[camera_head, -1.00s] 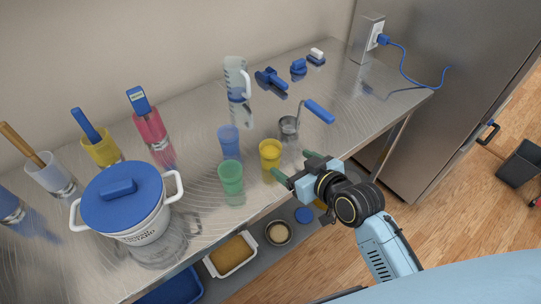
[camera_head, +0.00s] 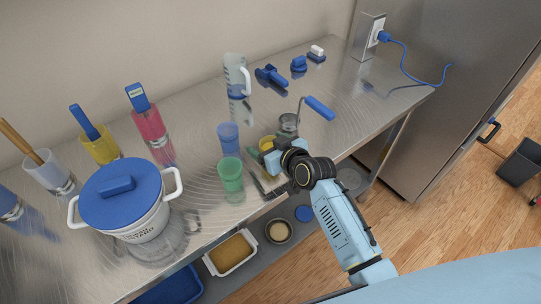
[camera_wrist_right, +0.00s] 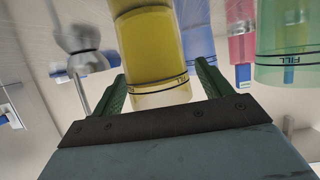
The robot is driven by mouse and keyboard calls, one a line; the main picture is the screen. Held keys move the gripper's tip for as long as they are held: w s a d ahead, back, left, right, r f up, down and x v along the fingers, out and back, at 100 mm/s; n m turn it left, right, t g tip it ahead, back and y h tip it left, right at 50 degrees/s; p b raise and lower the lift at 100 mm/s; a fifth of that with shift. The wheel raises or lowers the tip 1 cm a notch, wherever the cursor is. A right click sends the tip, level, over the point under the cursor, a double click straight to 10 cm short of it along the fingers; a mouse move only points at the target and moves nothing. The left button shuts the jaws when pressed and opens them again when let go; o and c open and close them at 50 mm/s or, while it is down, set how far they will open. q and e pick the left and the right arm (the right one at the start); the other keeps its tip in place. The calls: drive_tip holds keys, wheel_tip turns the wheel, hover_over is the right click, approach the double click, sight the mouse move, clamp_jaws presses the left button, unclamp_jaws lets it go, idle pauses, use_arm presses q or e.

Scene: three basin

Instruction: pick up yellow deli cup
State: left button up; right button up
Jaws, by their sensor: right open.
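The yellow deli cup (camera_head: 267,143) stands on the steel counter, mostly hidden behind my right gripper (camera_head: 262,160) in the head view. In the right wrist view the yellow cup (camera_wrist_right: 155,50) appears between the two green fingers of the right gripper (camera_wrist_right: 160,78). These fingers are open, one on each side of the cup. I cannot tell whether either finger touches it. My left gripper is not in view.
A green cup (camera_head: 231,175) and a blue cup (camera_head: 228,138) stand close by on the left. A metal dipper (camera_head: 288,124) with a blue handle is just behind. A lidded white pot (camera_head: 130,220) stands farther left. The counter's front edge is near my right arm.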

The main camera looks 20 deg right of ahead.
drive_tip(key=shift+w+a+f, duration=0.1)
drive_tip(key=shift+w+f, duration=0.05)
drive_tip(key=shift+w, duration=0.2)
drive_tip(key=c, duration=1)
